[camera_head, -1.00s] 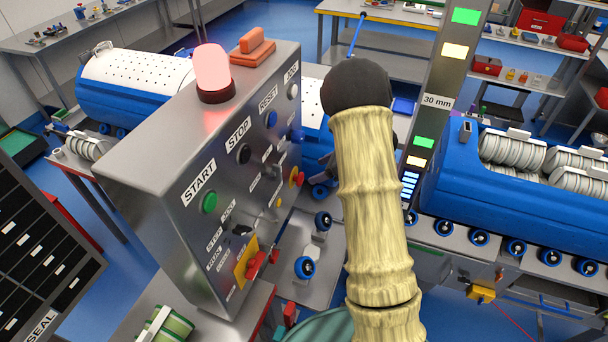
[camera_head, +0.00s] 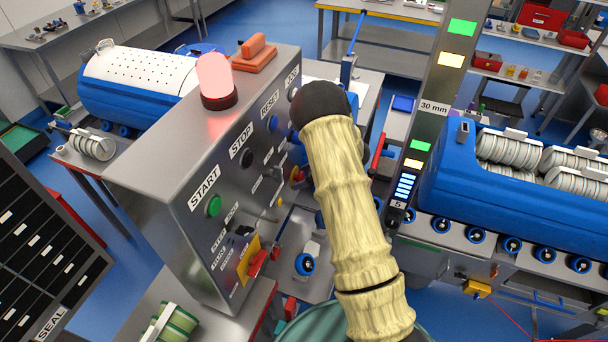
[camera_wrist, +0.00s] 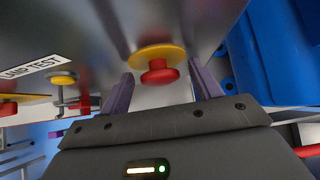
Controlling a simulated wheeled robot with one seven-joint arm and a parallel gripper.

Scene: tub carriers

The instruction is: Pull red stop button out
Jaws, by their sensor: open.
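The red stop button (camera_wrist: 157,74) has a mushroom head on a yellow round plate (camera_wrist: 150,55) fixed to the grey panel. In the wrist view it appears between the two purple fingers of my gripper (camera_wrist: 162,72), with a gap on each side. My gripper is open and holds nothing. Whether the fingertips reach past the button's head is hard to tell. In the head view the button (camera_head: 297,174) shows at the panel's right part, close beside my arm. There my arm hides the gripper's fingers.
The grey control box (camera_head: 150,190) carries START, STOP and RESET buttons and a lit red lamp (camera_head: 216,82). A knob (camera_wrist: 63,78) by the lamp-test label sits left of the button in the wrist view. A blue tub carrier (camera_head: 450,190) stands to the right.

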